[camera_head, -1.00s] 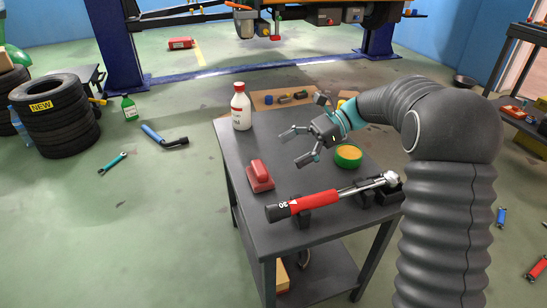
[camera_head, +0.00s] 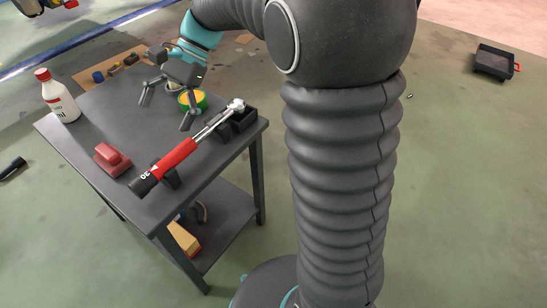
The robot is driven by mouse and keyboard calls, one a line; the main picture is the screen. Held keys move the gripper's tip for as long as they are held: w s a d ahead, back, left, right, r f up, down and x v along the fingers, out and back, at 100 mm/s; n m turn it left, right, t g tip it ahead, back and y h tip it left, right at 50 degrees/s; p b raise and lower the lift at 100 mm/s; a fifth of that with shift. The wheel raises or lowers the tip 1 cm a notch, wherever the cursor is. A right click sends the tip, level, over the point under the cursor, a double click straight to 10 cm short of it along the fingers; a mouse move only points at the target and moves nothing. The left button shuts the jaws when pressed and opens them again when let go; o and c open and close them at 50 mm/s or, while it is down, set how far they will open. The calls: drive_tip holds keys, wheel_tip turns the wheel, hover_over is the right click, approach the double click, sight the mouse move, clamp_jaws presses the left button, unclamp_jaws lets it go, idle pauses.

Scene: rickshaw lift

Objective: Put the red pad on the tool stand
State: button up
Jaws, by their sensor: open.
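A red pad-like block (camera_head: 112,160) with a raised grip lies on the left part of a dark grey metal table (camera_head: 215,172). A red-handled torque wrench (camera_head: 175,160) lies across the table's front side. Its ends rest in black holders (camera_head: 238,122), which may be the tool stand; I cannot tell whether that name means these or the table itself. My gripper (camera_head: 166,114) is open and empty above the table, with its fingers apart and pointing down. It is behind the wrench and right of the red block, apart from both. Nothing hides the block.
A white bottle with a red cap (camera_head: 60,98) stands at the table's left corner. A green and yellow round tin (camera_head: 193,101) is beside my gripper. A brown board with small parts (camera_head: 98,72) lies behind. A black tray (camera_head: 494,62) is far right on open floor.

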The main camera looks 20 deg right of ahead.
drive_tip(key=s+d+f+n+t+h, duration=0.2)
drive_tip(key=s+d+n+t+h, duration=0.6)
drive_tip(key=s+d, duration=0.8)
drive_tip(key=shift+s+d+f+n+t, duration=0.25)
drive_tip(key=shift+s+n+t, duration=0.2)
drive_tip(key=shift+s, duration=0.95)
